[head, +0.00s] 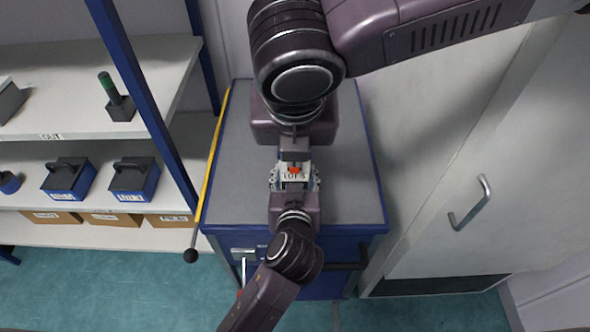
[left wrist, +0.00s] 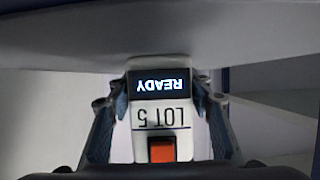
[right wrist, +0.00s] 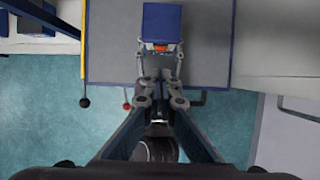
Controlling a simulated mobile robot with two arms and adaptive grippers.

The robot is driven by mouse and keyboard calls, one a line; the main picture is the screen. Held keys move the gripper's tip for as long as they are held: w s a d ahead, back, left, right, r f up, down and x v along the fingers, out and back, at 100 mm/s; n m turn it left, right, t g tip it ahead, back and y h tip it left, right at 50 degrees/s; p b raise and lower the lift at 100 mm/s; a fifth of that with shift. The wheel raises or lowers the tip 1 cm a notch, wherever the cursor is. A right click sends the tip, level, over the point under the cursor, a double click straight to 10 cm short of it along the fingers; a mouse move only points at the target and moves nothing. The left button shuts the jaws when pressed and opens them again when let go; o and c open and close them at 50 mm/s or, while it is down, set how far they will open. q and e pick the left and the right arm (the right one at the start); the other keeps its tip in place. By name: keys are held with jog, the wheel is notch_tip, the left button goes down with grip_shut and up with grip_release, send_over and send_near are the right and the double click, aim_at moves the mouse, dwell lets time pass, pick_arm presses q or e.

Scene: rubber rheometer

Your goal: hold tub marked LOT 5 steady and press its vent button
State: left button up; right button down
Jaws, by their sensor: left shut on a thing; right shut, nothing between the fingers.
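The tub marked LOT 5 (head: 302,176) stands on the cart top; its lot label is upside down in the left wrist view (left wrist: 145,117). Its lit display (left wrist: 162,84) reads READY. My left gripper (head: 294,184) is shut on the tub, a finger along each side. My right gripper (head: 294,154) is shut and empty, close above the button in the head view. I see no finger on the button in the left wrist view; the exact gap is unclear.
The grey cart top (head: 355,185) is clear around the tub. A yellow bar (head: 211,165) with a black knob runs along its left edge. Shelves (head: 90,145) at left hold blue-and-black tubs and boxes. A white door with a handle (head: 470,204) is at right.

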aim_at(295, 173)
jog(key=shift+f, duration=0.1)
jog(key=x, duration=1)
dwell(0.3)
jog(key=shift+w, duration=0.1)
jog(key=shift+w, duration=0.45)
jog(key=shift+w+d, duration=0.15)
jog(key=shift+w, duration=0.4)
pick_arm(q)
jog(key=shift+f, duration=0.15)
pick_arm(e)
jog(key=v, duration=1)
jog(key=shift+s, duration=0.3)
